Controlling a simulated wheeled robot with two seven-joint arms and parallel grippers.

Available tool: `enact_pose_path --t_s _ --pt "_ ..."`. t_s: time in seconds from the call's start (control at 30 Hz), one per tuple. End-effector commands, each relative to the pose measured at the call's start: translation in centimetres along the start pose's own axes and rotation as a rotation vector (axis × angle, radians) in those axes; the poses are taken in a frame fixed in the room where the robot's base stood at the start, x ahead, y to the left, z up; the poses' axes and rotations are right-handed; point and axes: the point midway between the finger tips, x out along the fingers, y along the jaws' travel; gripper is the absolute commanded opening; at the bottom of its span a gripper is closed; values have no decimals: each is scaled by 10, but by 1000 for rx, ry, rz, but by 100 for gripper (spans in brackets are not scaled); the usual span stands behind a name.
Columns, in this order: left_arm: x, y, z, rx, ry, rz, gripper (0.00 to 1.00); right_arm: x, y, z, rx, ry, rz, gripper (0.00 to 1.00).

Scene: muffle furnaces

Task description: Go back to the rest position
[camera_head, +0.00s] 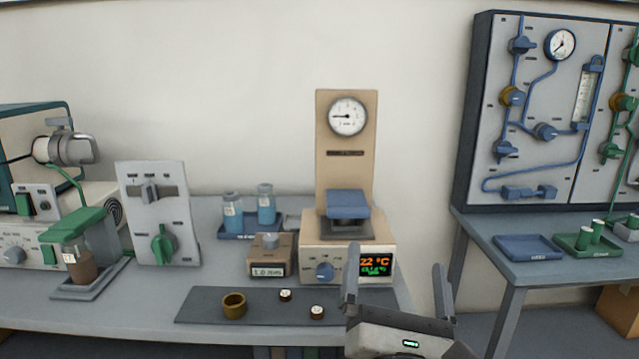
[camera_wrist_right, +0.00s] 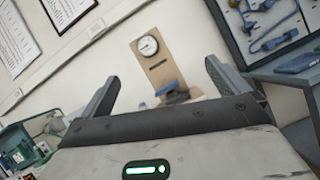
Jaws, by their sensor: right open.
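My right gripper (camera_head: 396,285) is at the lower right of the head view, in front of the bench's right end. Its two fingers stand wide apart with nothing between them. In the right wrist view, the same gripper (camera_wrist_right: 160,90) is open and empty, its fingers pointing up toward the wall and the beige gauge column (camera_wrist_right: 158,65). The gripper looks apart from the furnace unit with the display (camera_head: 376,266), overlapping its right side in the picture. My left gripper is not in view.
A dark mat (camera_head: 262,312) on the bench holds a brass ring (camera_head: 234,305) and two small white-topped pieces. A blue tray with bottles (camera_head: 238,228) stands behind. A valve panel (camera_head: 545,110) and second table (camera_head: 540,262) are at right. A gap separates the tables.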

Motion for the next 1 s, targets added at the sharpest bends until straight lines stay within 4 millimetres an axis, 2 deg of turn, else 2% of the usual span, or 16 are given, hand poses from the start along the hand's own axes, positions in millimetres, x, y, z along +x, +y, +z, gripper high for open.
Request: enact_pose_path --t_s 0.23,0.37,0.47,0.5,0.6,0.8,1.0 --pt "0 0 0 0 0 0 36 -22 -67 -31 407 155 -268 100" --pt "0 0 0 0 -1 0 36 -48 -108 -55 679 229 -485 100" --pt "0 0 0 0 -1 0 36 -84 -143 -78 940 274 -731 100" --pt "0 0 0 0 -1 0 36 -102 -156 -87 1051 284 -848 100" --pt "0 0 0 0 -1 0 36 -150 -179 -104 1294 279 -1138 100" --pt "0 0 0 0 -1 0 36 -226 -192 -116 1574 201 -1598 100" --pt "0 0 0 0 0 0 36 -283 -188 -112 1706 83 -1972 100"
